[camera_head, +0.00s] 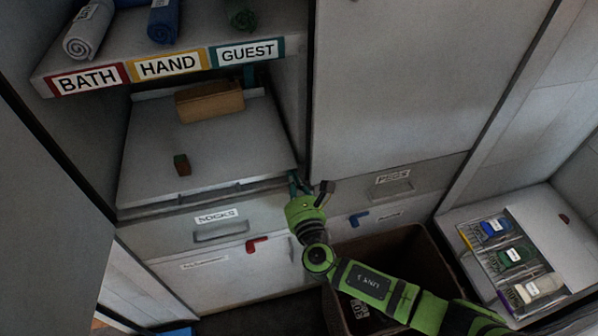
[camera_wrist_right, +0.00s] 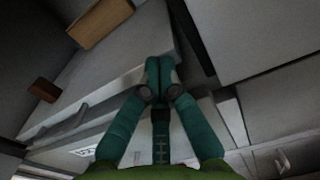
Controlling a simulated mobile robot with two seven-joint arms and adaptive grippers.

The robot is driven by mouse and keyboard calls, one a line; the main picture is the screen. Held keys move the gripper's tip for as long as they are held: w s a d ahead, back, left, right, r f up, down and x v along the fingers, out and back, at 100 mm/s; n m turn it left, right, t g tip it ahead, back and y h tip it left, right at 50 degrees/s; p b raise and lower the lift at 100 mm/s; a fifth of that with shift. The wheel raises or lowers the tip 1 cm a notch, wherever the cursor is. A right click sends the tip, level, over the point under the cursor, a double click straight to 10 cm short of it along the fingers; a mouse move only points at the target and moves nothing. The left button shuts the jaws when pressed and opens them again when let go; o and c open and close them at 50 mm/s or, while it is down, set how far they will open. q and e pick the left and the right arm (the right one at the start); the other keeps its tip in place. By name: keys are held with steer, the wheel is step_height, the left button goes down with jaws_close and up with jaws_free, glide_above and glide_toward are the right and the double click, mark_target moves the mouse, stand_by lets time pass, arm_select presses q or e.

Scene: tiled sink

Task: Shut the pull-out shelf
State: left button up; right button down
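The pull-out shelf (camera_head: 225,150) is a flat grey board in the cabinet bay under the labelled towel shelf. It sticks out toward me, its front lip with a long handle (camera_head: 215,190) above the drawer fronts. My right gripper (camera_head: 299,180) is at the shelf's front right corner, beside the cabinet divider. In the right wrist view its teal fingers (camera_wrist_right: 159,72) are together with nothing visible between them. They overlap the shelf's front edge (camera_wrist_right: 100,92); I cannot tell whether they touch it. My left gripper is not in view.
Rolled towels (camera_head: 164,20) lie above. A brown bin (camera_head: 400,265) stands below my right arm. A tray of bottles (camera_head: 515,255) is at right.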

mark_target(288, 163)
steer(key=shift+a, duration=0.1)
steer(key=shift+r, duration=0.1)
steer(key=w+b, duration=0.1)
steer(key=w, duration=0.1)
steer(key=w+a+b, duration=0.1)
steer(key=w, duration=0.1)
steer(key=shift+w+b, duration=0.3)
steer(key=shift+w, duration=0.1)
steer(key=shift+r, duration=0.15)
steer(key=shift+d, duration=0.1)
